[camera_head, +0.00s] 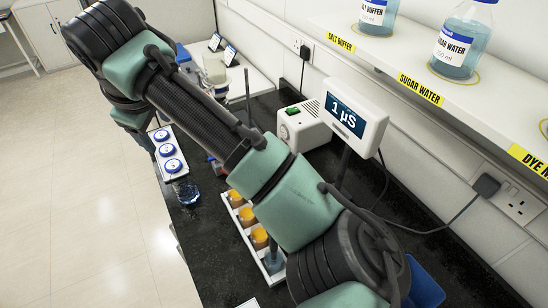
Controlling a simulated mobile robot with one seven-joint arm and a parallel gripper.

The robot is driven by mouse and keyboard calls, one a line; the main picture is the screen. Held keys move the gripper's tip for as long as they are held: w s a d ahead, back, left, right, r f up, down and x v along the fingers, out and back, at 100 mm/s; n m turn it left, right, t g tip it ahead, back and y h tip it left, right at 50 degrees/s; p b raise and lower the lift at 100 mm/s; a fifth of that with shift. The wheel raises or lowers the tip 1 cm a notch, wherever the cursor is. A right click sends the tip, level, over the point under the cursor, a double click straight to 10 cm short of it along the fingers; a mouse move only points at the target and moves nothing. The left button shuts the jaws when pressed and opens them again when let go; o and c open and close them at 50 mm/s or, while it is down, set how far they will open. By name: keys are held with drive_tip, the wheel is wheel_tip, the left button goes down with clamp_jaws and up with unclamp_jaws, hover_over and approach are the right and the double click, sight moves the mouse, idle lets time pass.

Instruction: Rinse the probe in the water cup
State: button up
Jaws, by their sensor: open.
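A white meter (355,116) reads "1 µS". I cannot make out its probe for certain. A blue-grey upright piece (274,259) stands at the near end of a white rack, partly behind my arm; what it is cannot be told. My arm crosses the view from lower right to upper left. My gripper does not show; my arm links hide much of the bench.
Orange-topped vials (248,217) stand in the white rack. Blue-capped containers (168,150) line a white holder at left. A white box with a green switch (294,112) stands behind my arm. Bottles (460,40) stand on the labelled shelf. A blue tray (427,284) is lower right.

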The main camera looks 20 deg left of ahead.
drive_tip(key=d+f+g+h, duration=0.2)
drive_tip(key=d+f+h, duration=0.15)
drive_tip(key=d, duration=0.45)
drive_tip(key=d+f+g+h, duration=0.2)
drive_tip(key=d+h, duration=0.3)
drive_tip(key=d, duration=0.3)
drive_tip(key=shift+t, duration=0.3)
drive_tip(key=p+x, duration=0.4)
drive_tip(key=x, duration=0.8)
drive_tip(key=shift+w+f, duration=0.15)
clamp_jaws()
drive_tip(key=shift+a, duration=0.1)
